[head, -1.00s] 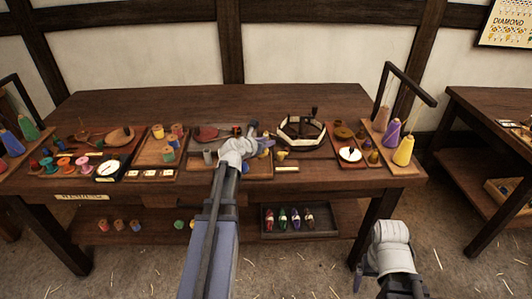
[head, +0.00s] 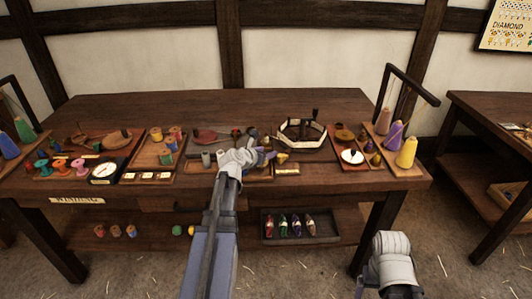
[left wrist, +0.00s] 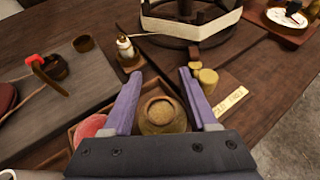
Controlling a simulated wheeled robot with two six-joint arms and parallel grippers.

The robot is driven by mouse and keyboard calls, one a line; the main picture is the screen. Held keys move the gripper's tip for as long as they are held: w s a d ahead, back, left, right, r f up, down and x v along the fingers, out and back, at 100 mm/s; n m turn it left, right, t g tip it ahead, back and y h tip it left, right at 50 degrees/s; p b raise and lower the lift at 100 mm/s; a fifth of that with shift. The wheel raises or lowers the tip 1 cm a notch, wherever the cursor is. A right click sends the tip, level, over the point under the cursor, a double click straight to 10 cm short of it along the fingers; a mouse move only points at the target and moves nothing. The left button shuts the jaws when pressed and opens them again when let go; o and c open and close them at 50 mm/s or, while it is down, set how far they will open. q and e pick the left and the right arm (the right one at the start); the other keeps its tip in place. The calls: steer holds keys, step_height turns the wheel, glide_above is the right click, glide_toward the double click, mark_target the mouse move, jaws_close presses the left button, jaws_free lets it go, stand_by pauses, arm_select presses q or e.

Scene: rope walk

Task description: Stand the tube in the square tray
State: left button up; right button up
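My left gripper (head: 264,157) is over the front middle of the bench. In the left wrist view its two purple fingers (left wrist: 160,88) are apart. A round brass-coloured vessel (left wrist: 161,118) with an open top shows between and below them, in a shallow wooden tray (left wrist: 62,160); I cannot tell whether the fingers touch it. In the head view a grey upright cylinder (head: 206,158), perhaps the tube, stands left of my left gripper; I cannot tell for sure. My right arm's white wrist (head: 390,248) is low at the right; its fingers are not clear.
A dark ring-shaped frame with a white band (head: 301,133) stands right of my left gripper. Small brass pieces (left wrist: 208,78) and a brass plate (left wrist: 229,101) lie close by. A tray of spools (head: 158,152) is left. The rear of the bench is clear.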

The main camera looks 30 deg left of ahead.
arm_select(q)
steer(key=shift+r, duration=0.25)
steer(key=p+v, duration=0.5)
steer(key=v, duration=0.7)
steer(key=shift+f, duration=0.1)
steer(key=s+d+f+m+g+h, duration=0.1)
steer(key=d+f+m+g+h, duration=0.2)
steer(key=d+m, duration=0.75)
steer(key=s+d+f+m+g+h, duration=0.15)
steer(key=d+f+m+g, duration=0.3)
steer(key=d+m, duration=0.6)
steer(key=s+d+f+m+g+y, duration=0.2)
steer(key=s+d+m+g+y, duration=0.1)
steer(key=s+d+m, duration=0.4)
steer(key=s+d+f+m+g+y, duration=0.3)
steer(key=s+d+m, duration=0.4)
steer(key=m, duration=0.4)
steer(key=shift+s+d+m, duration=0.25)
steer(key=shift+d+m, duration=0.15)
steer(key=shift+d, duration=0.05)
